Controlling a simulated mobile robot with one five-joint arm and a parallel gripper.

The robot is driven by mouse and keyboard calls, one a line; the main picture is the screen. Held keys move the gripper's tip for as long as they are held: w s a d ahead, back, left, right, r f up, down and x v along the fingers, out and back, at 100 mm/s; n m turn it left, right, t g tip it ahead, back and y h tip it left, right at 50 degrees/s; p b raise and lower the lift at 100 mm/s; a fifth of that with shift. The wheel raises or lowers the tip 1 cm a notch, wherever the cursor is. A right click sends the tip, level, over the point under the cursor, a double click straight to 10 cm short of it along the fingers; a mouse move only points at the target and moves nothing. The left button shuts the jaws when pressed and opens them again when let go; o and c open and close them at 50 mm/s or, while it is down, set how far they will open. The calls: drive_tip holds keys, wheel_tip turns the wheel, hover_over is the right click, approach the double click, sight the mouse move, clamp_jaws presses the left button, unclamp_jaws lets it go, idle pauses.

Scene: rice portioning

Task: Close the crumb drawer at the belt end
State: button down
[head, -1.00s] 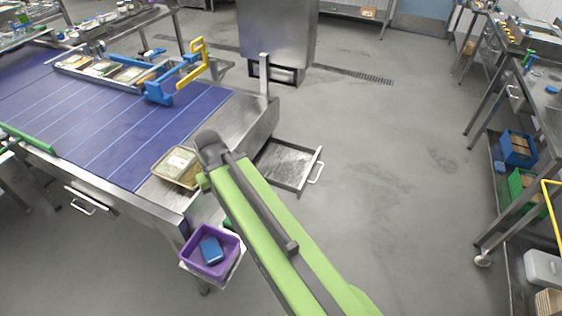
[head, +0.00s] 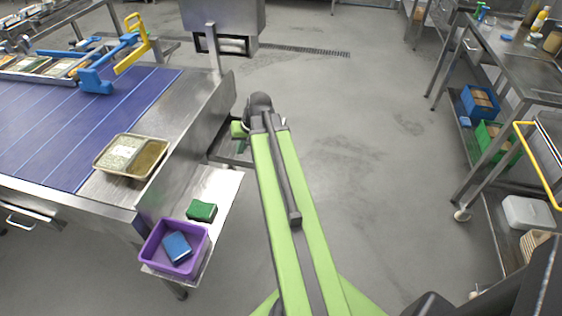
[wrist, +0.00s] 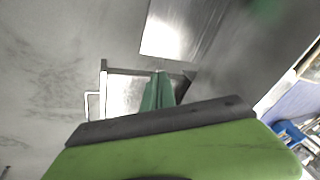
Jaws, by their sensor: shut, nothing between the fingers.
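The crumb drawer (head: 226,150) is a shallow steel tray sticking out from the belt end. In the head view my arm hides most of it, including its handle. The wrist view shows the drawer (wrist: 119,95) pulled out, with its handle (wrist: 88,105) at the left. My gripper (wrist: 159,76) has dark green fingers, shut and empty, in front of the drawer in that view. In the head view my gripper (head: 240,143) is beside the belt end, partly behind my wrist. I cannot tell whether the fingers touch the drawer.
A steel shelf (head: 220,188) beside the belt end carries a green sponge (head: 201,210) and a purple tub (head: 150,250) with a blue sponge (head: 177,247). A food tray (head: 103,162) sits on the belt's steel edge. Floor to the right is clear, up to a workbench (head: 530,80).

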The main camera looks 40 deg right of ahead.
drive_tip(key=s+d+f+m+t+h+b, duration=0.1)
drive_tip(key=s+d+f+m+b, duration=0.15)
drive_tip(key=d, duration=0.55)
drive_tip(key=s+d+f+m+t+b, duration=0.1)
drive_tip(key=s+d+f+b, duration=0.15)
drive_tip(key=d, duration=0.45)
drive_tip(key=s+d+f+m+t+h+b, duration=0.1)
drive_tip(key=s+d, duration=0.3)
drive_tip(key=d, duration=0.4)
drive_tip(key=w+f+b, duration=0.2)
drive_tip(key=w, duration=0.1)
drive_tip(key=w+f+b, duration=0.3)
drive_tip(key=w+a+f+b, duration=0.1)
drive_tip(key=w+f+b, duration=0.1)
drive_tip(key=f+b, duration=0.1)
drive_tip(key=shift+w+a+f, duration=0.1)
drive_tip(key=shift+w, duration=0.3)
drive_tip(key=shift+w+a, duration=0.35)
drive_tip(key=shift+w, duration=0.2)
drive_tip(key=shift+w+d, duration=0.1)
